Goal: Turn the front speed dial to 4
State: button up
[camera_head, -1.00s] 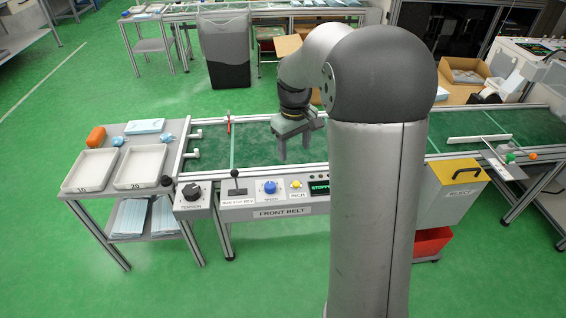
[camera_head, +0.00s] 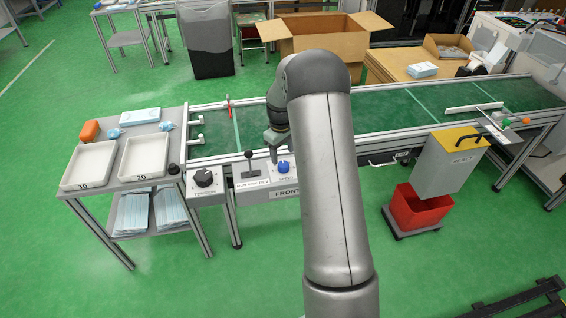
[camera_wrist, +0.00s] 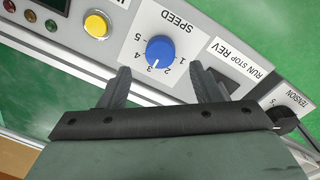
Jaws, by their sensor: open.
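The blue speed dial (camera_head: 283,167) is on the front belt's grey panel. In the wrist view the dial (camera_wrist: 160,50) is fully visible, with numbers 1 to 5 around it. Its white pointer mark faces the lower edge, near 3; the exact setting is hard to read. My gripper (camera_wrist: 164,84) is open and empty, its two fingers spread to either side below the dial in the picture, apart from it. In the head view my gripper (camera_head: 273,152) is just above the dial, partly hidden by my arm.
The run/stop/rev lever (camera_head: 249,166) and the black tension knob (camera_head: 203,178) are left of the dial. In the wrist view a yellow button (camera_wrist: 96,24) sits on the dial's other side. The belt (camera_head: 390,118) lies behind the panel.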

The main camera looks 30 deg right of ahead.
aim_at(283, 164)
notch_tip(283, 164, down, 5)
jog(key=shift+f, duration=0.1)
dwell(0.3)
jog(key=shift+d, duration=0.1)
jog(key=c, duration=1)
